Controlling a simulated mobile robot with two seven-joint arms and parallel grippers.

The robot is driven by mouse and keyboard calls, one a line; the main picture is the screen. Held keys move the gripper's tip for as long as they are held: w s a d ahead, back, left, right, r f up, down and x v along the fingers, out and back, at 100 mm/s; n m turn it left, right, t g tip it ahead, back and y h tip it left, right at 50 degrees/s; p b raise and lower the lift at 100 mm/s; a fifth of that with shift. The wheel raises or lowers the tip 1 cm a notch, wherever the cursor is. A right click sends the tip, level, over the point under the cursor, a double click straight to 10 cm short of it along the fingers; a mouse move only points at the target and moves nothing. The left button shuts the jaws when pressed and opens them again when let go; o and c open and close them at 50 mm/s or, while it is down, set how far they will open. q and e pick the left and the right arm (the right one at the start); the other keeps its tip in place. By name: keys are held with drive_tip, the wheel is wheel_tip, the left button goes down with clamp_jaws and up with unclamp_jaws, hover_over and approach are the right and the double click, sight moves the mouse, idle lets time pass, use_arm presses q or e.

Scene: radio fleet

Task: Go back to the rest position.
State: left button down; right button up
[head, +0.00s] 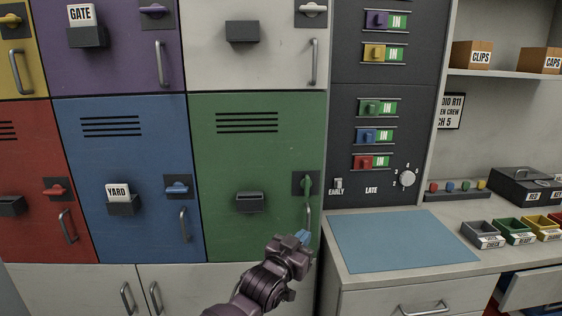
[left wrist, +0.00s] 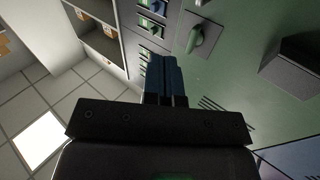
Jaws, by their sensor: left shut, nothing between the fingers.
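My left gripper (head: 303,237) is shut and empty in front of the lower right of the green locker door (head: 225,150), close to its handle (head: 308,212). The green latch (head: 307,184) above the handle hangs vertically, and the green door looks closed. In the left wrist view the blue fingertips (left wrist: 161,75) are together with nothing between them. The green latch (left wrist: 195,40) and the dark card holder (left wrist: 290,62) show beyond them. Whether the fingers touch the handle cannot be told. My right gripper is not in view.
A counter with a blue mat (head: 400,241) stands to the right, its top mostly clear there. Small bins (head: 483,235) and a dark box (head: 525,188) stand farther right. A drawer (head: 530,290) at the lower right is partly open. A switch panel (head: 380,110) stands above the mat.

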use_arm(q)
drive_tip(key=s+a+f+n+y, duration=0.1)
drive_tip(key=s+a+f+y, duration=0.1)
drive_tip(key=s+a+f, duration=0.4)
drive_tip(key=s+a+f+n+y, duration=0.2)
drive_tip(key=a+f, duration=0.1)
drive_tip(key=a, duration=0.5)
drive_tip(key=s+a+f+n+y, duration=0.1)
drive_tip(key=s+a+f+y, duration=0.3)
drive_tip(key=a, duration=0.3)
drive_tip(key=s+a+f+n+g, duration=0.1)
drive_tip(key=s+a+f, duration=0.3)
drive_tip(key=s, duration=0.3)
drive_tip(key=s+a+f+g+y, duration=0.1)
drive_tip(key=s+a+f, duration=0.3)
drive_tip(key=s, duration=0.3)
drive_tip(key=s+a+f+n+g+y, duration=0.1)
drive_tip(key=s+a+f+g, duration=0.1)
drive_tip(key=s+a+f, duration=0.2)
drive_tip(key=s+f, duration=0.2)
drive_tip(key=s, duration=0.2)
drive_tip(key=shift+f+n, duration=0.2)
drive_tip(key=shift+n, duration=0.1)
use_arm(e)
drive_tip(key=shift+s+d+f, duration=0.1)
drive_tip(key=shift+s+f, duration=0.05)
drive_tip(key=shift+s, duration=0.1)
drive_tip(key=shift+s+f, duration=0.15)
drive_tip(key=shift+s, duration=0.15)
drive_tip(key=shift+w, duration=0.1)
